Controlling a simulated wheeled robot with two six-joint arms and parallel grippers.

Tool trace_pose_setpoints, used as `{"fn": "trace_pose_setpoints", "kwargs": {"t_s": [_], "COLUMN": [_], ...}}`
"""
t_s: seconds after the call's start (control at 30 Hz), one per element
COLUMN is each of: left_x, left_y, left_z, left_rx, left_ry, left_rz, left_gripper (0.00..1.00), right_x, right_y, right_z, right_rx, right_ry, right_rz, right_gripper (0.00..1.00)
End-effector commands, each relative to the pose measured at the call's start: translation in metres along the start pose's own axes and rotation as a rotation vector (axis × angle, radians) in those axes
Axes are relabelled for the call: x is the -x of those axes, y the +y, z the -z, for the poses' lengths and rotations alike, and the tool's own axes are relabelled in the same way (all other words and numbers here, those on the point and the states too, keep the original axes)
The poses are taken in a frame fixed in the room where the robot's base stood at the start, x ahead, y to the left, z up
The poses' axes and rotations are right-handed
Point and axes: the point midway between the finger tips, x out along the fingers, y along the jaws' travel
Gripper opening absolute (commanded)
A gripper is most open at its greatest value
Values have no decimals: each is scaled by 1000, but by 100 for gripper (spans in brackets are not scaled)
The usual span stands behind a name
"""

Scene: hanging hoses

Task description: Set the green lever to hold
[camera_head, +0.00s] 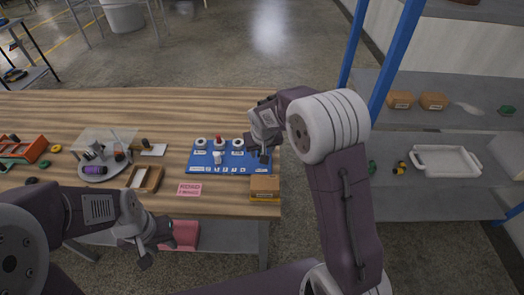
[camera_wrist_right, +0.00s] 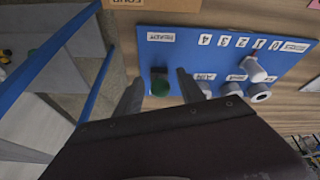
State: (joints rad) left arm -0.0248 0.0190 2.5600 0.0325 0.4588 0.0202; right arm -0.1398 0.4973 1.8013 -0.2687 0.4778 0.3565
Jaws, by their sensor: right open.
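The blue panel (camera_head: 205,168) lies on the wooden table and also fills the upper right of the right wrist view (camera_wrist_right: 215,55). In the head view my right gripper hides the lever. My right gripper (camera_head: 258,155) is open over the panel's right end. In the wrist view its fingers (camera_wrist_right: 160,92) stand on either side of the lever, with no clear contact. My left gripper (camera_head: 157,254) is open and empty at the table's front edge.
White knobs and a red one (camera_head: 219,141) stand on the panel, with a white lever (camera_head: 217,157). A cardboard box (camera_head: 265,184) sits at its front right corner. A pink card (camera_head: 189,189), wooden tray (camera_head: 157,178) and round stand (camera_head: 92,172) lie left.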

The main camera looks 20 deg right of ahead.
Motion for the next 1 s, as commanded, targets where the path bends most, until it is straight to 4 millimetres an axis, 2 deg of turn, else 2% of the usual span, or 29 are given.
{"fn": "trace_pose_setpoints", "kwargs": {"t_s": [0.1, 0.27, 0.3, 1.0], "left_x": [0, 0, 0, 0], "left_y": [0, 0, 0, 0], "left_z": [0, 0, 0, 0], "left_rx": [0, 0, 0, 0], "left_ry": [0, 0, 0, 0], "left_rz": [0, 0, 0, 0], "left_gripper": [36, 36, 36, 36], "right_x": [0, 1, 1, 1], "right_y": [0, 0, 0, 0], "right_z": [0, 0, 0, 0], "right_rx": [0, 0, 0, 0], "right_ry": [0, 0, 0, 0], "right_rz": [0, 0, 0, 0], "right_gripper": [46, 2, 0, 0]}}
